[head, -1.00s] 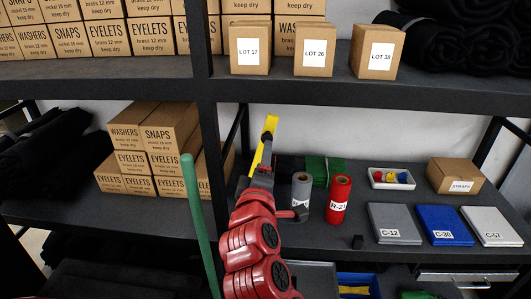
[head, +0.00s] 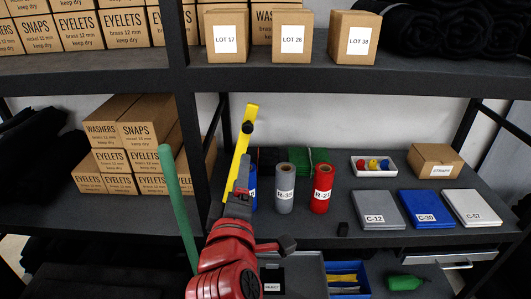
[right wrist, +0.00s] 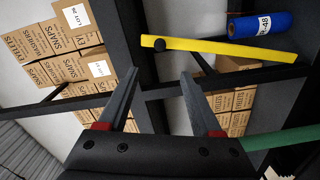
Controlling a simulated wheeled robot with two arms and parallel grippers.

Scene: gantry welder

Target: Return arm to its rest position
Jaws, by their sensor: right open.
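A yellow arm (head: 239,150) with a black knob (head: 247,127) near its upper end rises in front of the shelving in the head view. Its lower end is hidden behind my right gripper. My right gripper (head: 242,185) is open and sits low in front of the arm. In the right wrist view, the yellow arm (right wrist: 225,49) crosses beyond the fingertips of the open gripper (right wrist: 160,73). The black knob (right wrist: 160,45) shows past them, and nothing is between the fingers. My left gripper is not in view.
A green pole (head: 179,210) stands left of my right arm. On the middle shelf (head: 320,225) are a grey roll (head: 284,190), a red roll (head: 321,190), a partly hidden blue roll (head: 253,190) and flat packs. Boxes labelled Eyelets (head: 111,160) stand left of the dark post (head: 183,120).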

